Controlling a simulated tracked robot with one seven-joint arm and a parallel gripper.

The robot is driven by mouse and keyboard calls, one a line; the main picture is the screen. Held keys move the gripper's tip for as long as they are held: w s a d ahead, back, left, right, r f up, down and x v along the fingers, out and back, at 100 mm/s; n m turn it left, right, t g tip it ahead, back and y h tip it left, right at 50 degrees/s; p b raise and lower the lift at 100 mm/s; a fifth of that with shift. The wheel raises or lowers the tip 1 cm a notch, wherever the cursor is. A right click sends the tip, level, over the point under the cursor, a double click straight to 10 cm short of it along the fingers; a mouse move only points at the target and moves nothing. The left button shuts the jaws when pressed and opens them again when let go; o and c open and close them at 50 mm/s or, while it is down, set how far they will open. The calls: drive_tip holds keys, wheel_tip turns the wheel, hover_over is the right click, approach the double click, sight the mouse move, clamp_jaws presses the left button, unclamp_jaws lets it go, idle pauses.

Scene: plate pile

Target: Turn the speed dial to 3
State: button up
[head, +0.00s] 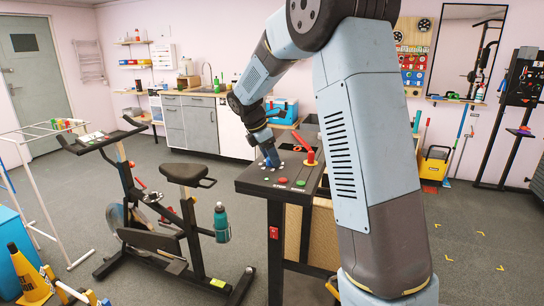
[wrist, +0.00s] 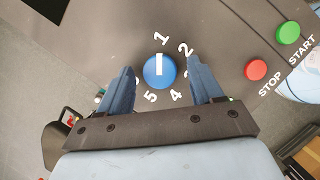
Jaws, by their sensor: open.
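The speed dial (wrist: 159,71) is a round blue knob with a white pointer mark, on a dark panel (wrist: 110,25). Its mark points up at the numeral 1. White numerals ring it; 1, 2, 4 and 5 show, while the 3 is hidden by my right finger. My gripper (wrist: 161,72) is open, with one blue finger on each side of the dial. I cannot tell whether the fingers touch it. In the head view my gripper (head: 270,157) points down over the panel top (head: 256,181), and the dial is hidden there.
A red STOP button (wrist: 256,69) and a green START button (wrist: 288,33) lie right of the dial. A red lever (head: 305,146) stands on the panel, right of my gripper. An exercise bike (head: 185,174) stands left of the panel.

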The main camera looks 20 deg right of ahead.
drive_tip(key=shift+d+f, duration=0.1)
drive_tip(key=shift+f, duration=0.1)
drive_tip(key=c, duration=1)
drive_tip(key=shift+d, duration=0.2)
drive_tip(key=shift+c, duration=0.2)
drive_tip(key=shift+a, duration=0.15)
